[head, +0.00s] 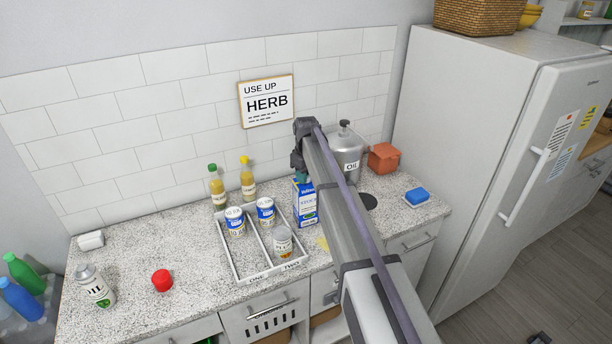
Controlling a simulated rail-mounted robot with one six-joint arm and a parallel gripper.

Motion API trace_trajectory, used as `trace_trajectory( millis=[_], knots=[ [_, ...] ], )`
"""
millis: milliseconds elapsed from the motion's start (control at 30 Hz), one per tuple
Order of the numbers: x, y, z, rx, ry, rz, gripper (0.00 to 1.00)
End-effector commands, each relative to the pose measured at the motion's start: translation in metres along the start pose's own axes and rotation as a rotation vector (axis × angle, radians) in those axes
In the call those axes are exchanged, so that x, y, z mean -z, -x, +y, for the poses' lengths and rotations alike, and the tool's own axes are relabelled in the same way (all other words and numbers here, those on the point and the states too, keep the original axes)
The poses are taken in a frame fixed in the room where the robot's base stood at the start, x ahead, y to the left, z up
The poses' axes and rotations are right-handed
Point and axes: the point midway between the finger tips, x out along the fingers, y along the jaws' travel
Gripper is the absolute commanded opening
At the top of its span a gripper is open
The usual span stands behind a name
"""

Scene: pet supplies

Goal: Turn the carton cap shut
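A blue and white carton (306,208) stands upright on the speckled counter, just right of the white divided tray. My arm comes in from the lower right and covers part of the carton's right side. My gripper (302,177) points down at the carton's top, with a small teal part showing there.
The white tray (238,268) holds several cans. Two bottles (217,188) stand behind it.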

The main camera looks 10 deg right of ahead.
Motion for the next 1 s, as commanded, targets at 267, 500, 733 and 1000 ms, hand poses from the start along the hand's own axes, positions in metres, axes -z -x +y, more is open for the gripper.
trace_trajectory(
  millis=[267,500,733,1000],
  knots=[
    [0.0,-0.0001,0.0,0.0,0.0,0.0,0.12],
    [0.0,-0.0001,0.0,0.0,-0.029,0.0,0.12],
    [-0.0001,-0.0001,-0.0001,0.0,-0.135,0.0,0.12],
    [-0.0001,-0.0002,-0.0001,0.0,-0.36,0.0,0.12]
  ],
)
